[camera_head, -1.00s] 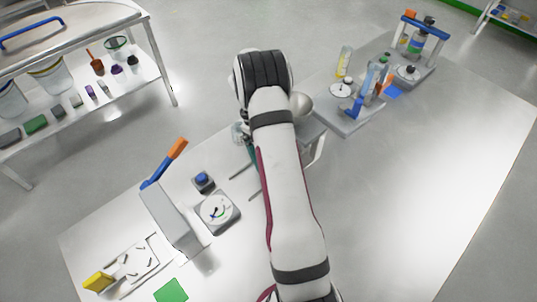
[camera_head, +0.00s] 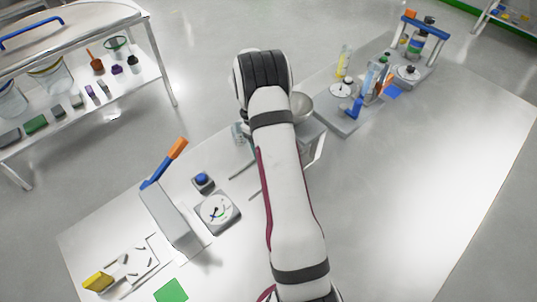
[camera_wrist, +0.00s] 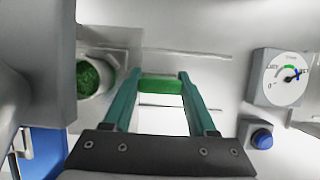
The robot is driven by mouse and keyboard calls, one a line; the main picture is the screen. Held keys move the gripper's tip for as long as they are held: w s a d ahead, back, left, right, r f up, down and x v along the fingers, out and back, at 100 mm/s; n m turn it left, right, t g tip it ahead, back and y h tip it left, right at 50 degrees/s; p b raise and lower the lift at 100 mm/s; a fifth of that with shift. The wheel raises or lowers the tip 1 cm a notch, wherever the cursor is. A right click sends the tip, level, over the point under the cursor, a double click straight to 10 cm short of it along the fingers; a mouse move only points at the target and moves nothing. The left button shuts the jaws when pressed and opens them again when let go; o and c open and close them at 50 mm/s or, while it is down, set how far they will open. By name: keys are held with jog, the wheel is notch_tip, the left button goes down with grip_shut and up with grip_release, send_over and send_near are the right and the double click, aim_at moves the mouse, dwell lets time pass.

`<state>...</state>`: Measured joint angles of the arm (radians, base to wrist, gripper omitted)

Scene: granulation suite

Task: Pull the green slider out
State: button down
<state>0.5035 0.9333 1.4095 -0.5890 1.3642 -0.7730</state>
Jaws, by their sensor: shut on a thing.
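The green slider (camera_wrist: 160,86) shows as a small green block in the wrist view. My gripper (camera_wrist: 160,84) has its two teal fingers on either side of it, shut on it near the fingertips. A pale strip lies just below the green block. In the head view my own arm covers the gripper and the slider.
Left of the fingers is a round opening with green granules (camera_wrist: 90,78). A dial gauge (camera_wrist: 282,77) and a blue button (camera_wrist: 262,138) are to the right. In the head view, a metal bowl (camera_head: 302,106) stands beside my wrist.

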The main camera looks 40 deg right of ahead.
jog(key=a, duration=1.2)
jog(key=shift+a, duration=0.3)
jog(key=shift+c, duration=1)
grip_release()
jog(key=v, duration=1.6)
jog(key=shift+s, duration=0.1)
